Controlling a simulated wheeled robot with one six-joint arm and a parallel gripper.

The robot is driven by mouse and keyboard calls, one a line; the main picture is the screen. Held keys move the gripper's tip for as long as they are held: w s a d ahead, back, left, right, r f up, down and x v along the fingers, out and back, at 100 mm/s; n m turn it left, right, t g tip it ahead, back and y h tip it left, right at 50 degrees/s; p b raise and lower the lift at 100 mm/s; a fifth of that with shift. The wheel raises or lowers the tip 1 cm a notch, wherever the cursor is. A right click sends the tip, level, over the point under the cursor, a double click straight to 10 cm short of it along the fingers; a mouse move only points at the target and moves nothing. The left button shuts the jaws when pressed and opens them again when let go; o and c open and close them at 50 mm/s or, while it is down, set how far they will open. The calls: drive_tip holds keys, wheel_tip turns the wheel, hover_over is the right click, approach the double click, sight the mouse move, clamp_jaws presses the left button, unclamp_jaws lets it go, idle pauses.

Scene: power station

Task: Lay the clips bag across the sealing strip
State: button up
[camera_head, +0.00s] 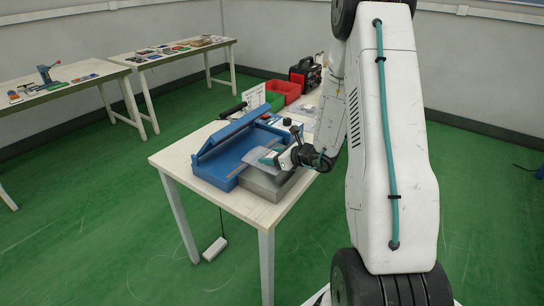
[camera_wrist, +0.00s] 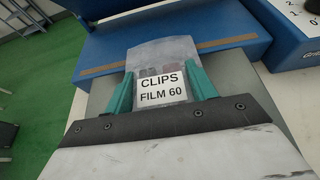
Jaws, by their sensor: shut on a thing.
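The clips bag (camera_wrist: 163,54) is a clear bag with a white label reading "CLIPS FILM 60". My gripper (camera_wrist: 160,90) has teal fingers on both sides of the bag and is shut on it. In the head view my gripper (camera_head: 272,158) is at the front right of the blue sealer (camera_head: 222,158), over a grey metal block. The sealing strip (camera_wrist: 106,69) is a brown line along the blue sealer's near edge. In the wrist view the bag's far end overlaps this line, with strip showing on both sides. Whether the bag touches the strip I cannot tell.
The sealer's blue lid (camera_head: 233,131) stands raised. Behind it on the white table (camera_head: 178,159) are a green bin (camera_head: 274,101), a red bin (camera_head: 284,90) and a dark machine (camera_head: 305,74). A white pedal (camera_head: 215,249) lies on the green floor. Other tables stand at the back left.

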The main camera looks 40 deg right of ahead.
drive_tip(key=shift+f, duration=0.1)
drive_tip(key=o, duration=1)
